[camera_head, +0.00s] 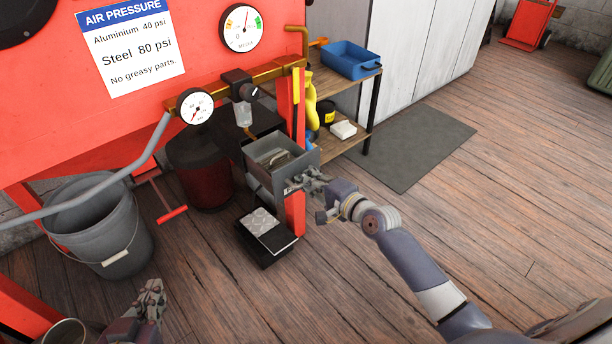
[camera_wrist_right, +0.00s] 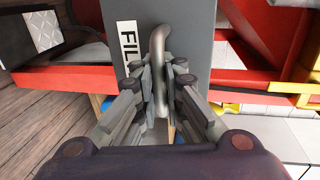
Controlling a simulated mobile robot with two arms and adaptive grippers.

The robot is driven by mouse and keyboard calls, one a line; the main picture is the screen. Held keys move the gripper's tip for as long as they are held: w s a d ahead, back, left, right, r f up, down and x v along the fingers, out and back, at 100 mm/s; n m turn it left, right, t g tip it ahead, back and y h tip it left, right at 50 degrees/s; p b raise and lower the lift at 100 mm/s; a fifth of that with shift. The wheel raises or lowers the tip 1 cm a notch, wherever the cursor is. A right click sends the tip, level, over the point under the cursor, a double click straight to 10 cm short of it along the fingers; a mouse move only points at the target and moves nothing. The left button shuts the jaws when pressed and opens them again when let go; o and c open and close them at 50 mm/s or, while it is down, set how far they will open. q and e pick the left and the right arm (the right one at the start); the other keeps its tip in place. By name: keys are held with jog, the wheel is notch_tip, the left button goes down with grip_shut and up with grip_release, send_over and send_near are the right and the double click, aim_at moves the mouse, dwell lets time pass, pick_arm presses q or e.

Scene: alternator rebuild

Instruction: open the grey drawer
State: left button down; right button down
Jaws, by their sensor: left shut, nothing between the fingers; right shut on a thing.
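The grey drawer (camera_head: 262,150) is a small open-topped box on the red cabinet's front, pulled out so its inside shows. A metal piece seems to lie inside it. My right gripper (camera_head: 304,184) is at the drawer's front face. In the right wrist view the grey front (camera_wrist_right: 205,25) carries a label partly reading "FIL", and a curved metal handle (camera_wrist_right: 158,45) stands between the fingers of my right gripper (camera_wrist_right: 164,85), which are shut on it. My left gripper (camera_head: 150,312) is shut and empty, low at the left over the floor.
A grey bucket (camera_head: 98,238) and a dark red drum (camera_head: 203,180) stand on the wood floor at the left. A black pedal box (camera_head: 265,255) sits below the drawer. A shelf with a blue bin (camera_head: 350,60) stands behind. The floor to the right is open.

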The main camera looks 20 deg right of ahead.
jog(key=c, duration=2)
grip_release()
jog(key=v, duration=1.2)
jog(key=shift+a, duration=0.1)
